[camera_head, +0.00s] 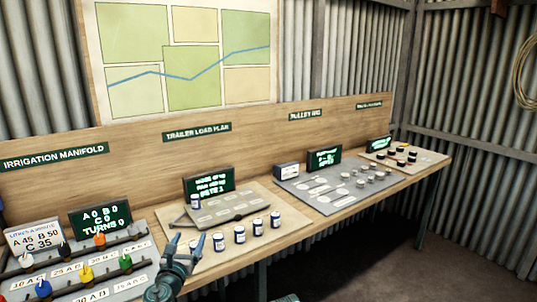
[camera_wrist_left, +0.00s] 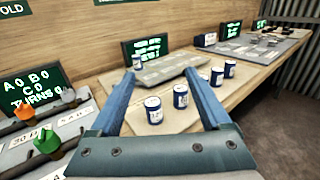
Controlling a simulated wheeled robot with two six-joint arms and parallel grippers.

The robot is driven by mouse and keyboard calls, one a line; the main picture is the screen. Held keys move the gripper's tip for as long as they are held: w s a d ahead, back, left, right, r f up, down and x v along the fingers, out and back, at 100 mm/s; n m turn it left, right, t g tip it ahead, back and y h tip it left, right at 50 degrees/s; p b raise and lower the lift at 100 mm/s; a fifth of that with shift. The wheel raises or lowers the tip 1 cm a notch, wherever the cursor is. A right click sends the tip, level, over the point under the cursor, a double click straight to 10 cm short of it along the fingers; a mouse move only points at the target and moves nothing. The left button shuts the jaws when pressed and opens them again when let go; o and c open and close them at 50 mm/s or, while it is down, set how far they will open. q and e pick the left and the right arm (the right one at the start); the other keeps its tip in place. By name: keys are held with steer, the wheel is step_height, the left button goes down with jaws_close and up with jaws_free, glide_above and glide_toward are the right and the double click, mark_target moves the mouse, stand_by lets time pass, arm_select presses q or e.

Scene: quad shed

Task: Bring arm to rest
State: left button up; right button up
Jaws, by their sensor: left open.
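My left gripper (camera_head: 186,243) is at the lower middle of the head view, in front of the trailer load plan station. Its two blue fingers are spread apart with nothing held between them. In the left wrist view the open fingers (camera_wrist_left: 160,78) frame part of that station, with blue-and-white cans (camera_wrist_left: 153,109) seen between and beyond them. The gripper looks apart from the cans, though its exact height over the bench is hard to judge.
Several cans (camera_head: 239,234) stand along the front of the trailer board (camera_head: 290,217). The irrigation manifold (camera_head: 130,262) with coloured valves is at left. The pulley board (camera_head: 320,201) and another board (camera_head: 432,158) lie to the right. Open floor (camera_head: 400,255) shows before the bench.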

arm_select(q)
steer(key=s+f+n+g+y+b, duration=0.3)
steer(key=f+n+g+y+b, duration=0.3)
steer(key=f+n, duration=1.05)
steer(key=s+d+f+n+g+h+b, duration=0.25)
steer(key=s+d+f+n+g, duration=0.55)
steer(key=s+d+f+n, duration=0.45)
steer(key=s+d+f+n+g+h+b, duration=0.25)
steer(key=s+d+g, duration=0.2)
steer(key=s, duration=0.45)
step_height(320, 180, up, 16)
steer(key=n+p, duration=0.1)
steer(key=p, duration=1.7)
steer(key=shift+d+r+y, duration=0.15)
steer(key=shift+r+y, duration=0.1)
steer(key=shift+y, duration=0.15)
